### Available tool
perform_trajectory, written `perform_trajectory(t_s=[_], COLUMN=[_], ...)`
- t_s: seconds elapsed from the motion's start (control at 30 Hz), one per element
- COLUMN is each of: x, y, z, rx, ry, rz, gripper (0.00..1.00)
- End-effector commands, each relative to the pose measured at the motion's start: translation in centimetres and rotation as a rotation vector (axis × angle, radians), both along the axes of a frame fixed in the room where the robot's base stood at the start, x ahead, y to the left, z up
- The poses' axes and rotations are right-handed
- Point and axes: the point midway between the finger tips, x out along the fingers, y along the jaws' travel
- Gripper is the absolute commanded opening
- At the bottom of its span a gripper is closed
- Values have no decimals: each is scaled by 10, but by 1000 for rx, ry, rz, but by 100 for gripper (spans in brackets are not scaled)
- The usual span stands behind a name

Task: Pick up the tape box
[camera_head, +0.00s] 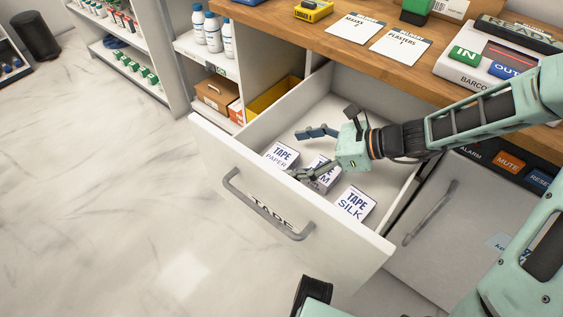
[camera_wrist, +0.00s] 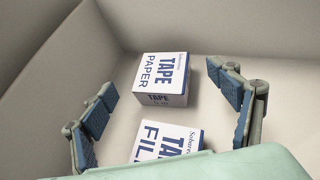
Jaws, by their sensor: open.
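The open drawer (camera_head: 205,135), labelled TAPE, holds three white tape boxes with blue print. The paper tape box (camera_head: 280,155) is at the left, the silk tape box (camera_head: 355,204) is at the right, and a middle box (camera_head: 324,180) is partly hidden by my gripper (camera_head: 306,153). In the wrist view the paper tape box (camera_wrist: 162,76) lies ahead between the open fingers (camera_wrist: 165,90). The film tape box (camera_wrist: 168,143) is nearer, partly cut off by the gripper body. My gripper is open and empty, over the drawer.
The wooden counter (camera_head: 270,17) overhangs the drawer's back, with cards (camera_head: 400,48) and a scanner unit (camera_head: 470,62) on it. A shut cabinet door (camera_head: 445,220) is at the right. Shelves with bottles (camera_head: 213,32) and a brown box (camera_head: 215,92) stand at the left. Floor in front is clear.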

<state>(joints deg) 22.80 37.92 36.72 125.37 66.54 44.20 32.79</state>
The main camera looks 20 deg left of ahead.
Motion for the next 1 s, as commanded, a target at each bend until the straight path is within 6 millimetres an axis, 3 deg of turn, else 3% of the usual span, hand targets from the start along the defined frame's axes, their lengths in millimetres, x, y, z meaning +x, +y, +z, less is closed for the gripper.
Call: perform_trajectory(t_s=[0.03, 0.2, 0.47, 1.0], x=[-2, -3, -3, -3], y=[7, 23, 26, 25], z=[-9, -16, -15, -15], rx=[2, 1, 0, 0], ry=[1, 0, 0, 0], rz=[3, 1, 0, 0], gripper=[82, 82, 82, 27])
